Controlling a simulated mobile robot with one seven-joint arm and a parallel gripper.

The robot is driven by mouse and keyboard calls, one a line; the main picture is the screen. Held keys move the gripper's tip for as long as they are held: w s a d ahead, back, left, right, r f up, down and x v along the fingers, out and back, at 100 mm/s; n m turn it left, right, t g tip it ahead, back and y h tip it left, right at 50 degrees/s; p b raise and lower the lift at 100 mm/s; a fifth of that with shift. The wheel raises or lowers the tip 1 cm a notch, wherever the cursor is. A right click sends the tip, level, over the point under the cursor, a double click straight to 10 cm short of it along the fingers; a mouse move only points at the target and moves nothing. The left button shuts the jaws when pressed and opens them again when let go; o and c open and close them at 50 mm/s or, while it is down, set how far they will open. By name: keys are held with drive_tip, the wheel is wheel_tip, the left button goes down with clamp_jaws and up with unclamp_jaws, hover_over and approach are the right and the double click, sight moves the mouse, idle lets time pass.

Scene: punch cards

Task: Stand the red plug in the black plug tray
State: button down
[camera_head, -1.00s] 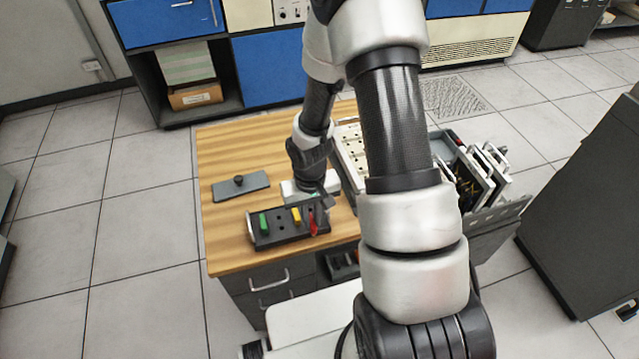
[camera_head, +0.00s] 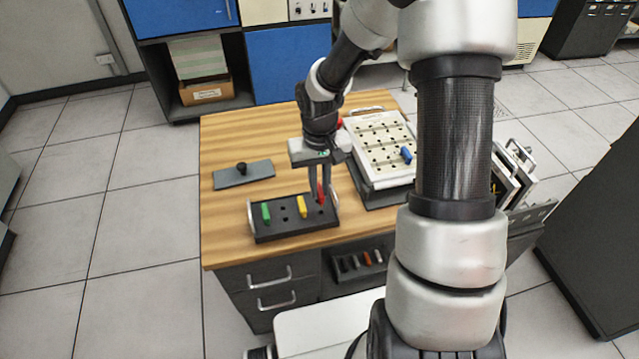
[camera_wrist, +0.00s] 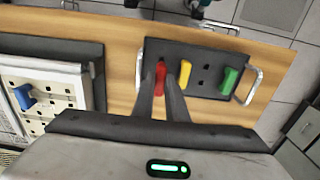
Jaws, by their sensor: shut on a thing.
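The black plug tray (camera_head: 290,230) lies near the front edge of the wooden table and has end handles. A green plug (camera_head: 266,211) and a yellow plug (camera_head: 302,207) stand in it. My gripper (camera_head: 318,192) points down over the tray's right end in the head view, its fingers shut on the red plug (camera_head: 321,190). In the wrist view the red plug (camera_wrist: 159,78) is between the fingertips, beside the yellow plug (camera_wrist: 184,72). The red plug looks about upright. I cannot tell whether its foot is in a hole or just above.
A white panel with holes (camera_head: 375,140) holds a blue plug (camera_head: 406,155) right of my gripper. A grey plate with a black knob (camera_head: 243,173) lies behind the tray at left. Bare wood (camera_head: 225,235) lies left of the tray. An open drawer (camera_head: 360,263) shows below the tabletop.

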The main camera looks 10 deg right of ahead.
sight(320, 190)
drive_tip(key=shift+f, duration=0.75)
drive_tip(key=shift+s+f+b, duration=0.1)
drive_tip(key=shift+f+b, duration=1.3)
idle(1.2)
drive_tip(key=c, duration=1.7)
unclamp_jaws()
wheel_tip(320, 190, up, 18)
drive_tip(key=shift+f+p, duration=0.25)
drive_tip(key=shift+p, duration=0.95)
